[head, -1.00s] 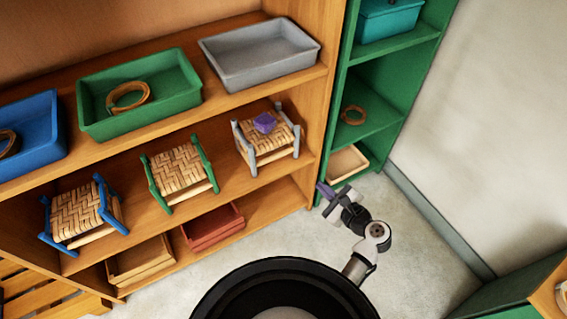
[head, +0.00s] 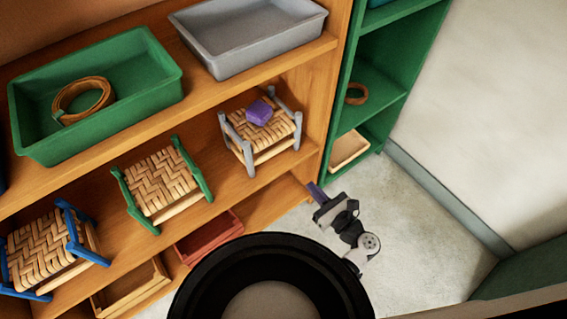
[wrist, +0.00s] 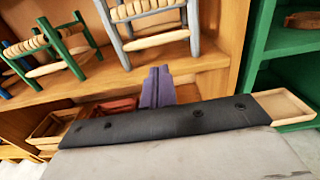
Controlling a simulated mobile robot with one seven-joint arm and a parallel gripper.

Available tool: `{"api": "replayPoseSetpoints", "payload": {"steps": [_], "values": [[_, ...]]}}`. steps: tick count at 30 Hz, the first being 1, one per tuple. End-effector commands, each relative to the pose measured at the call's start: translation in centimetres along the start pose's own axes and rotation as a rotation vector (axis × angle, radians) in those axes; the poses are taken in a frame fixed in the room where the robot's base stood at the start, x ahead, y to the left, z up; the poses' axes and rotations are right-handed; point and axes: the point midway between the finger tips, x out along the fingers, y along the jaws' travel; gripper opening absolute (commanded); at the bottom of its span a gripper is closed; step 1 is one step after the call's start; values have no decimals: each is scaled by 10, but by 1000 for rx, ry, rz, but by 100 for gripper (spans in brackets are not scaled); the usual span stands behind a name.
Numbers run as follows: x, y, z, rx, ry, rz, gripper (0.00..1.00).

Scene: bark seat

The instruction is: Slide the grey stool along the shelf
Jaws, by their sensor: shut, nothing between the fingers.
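The grey stool (head: 233,137) has grey posts and a woven seat, and stands upright at the right end of the middle wooden shelf (head: 213,215). A purple block (head: 258,113) lies on its seat. In the wrist view the grey stool (wrist: 194,30) is above and beyond my fingers, with only its lower part showing. My gripper (head: 315,190) has purple fingers and is shut and empty. It is in front of and below the right end of the shelf, apart from the stool. The shut fingers also show in the wrist view (wrist: 158,88).
A green stool (head: 160,184) and a blue stool (head: 45,250) stand to the left on the same shelf. A grey tray (head: 250,40) and a green tray (head: 95,95) are above. The green shelving (head: 385,90) stands close on the right. Floor on the right is clear.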

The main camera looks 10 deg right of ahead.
Motion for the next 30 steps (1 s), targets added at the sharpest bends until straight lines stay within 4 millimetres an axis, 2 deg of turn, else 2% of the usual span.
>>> {"api": "replayPoseSetpoints", "payload": {"steps": [5,8,21,25,30], "values": [[10,0,-2,-1,-1,2,0],[25,0,-1,-1,-1,4,0],[114,0,-1,-2,-1,3,0],[130,0,-1,-2,0,1,0],[140,0,-2,-1,0,1,0]]}}
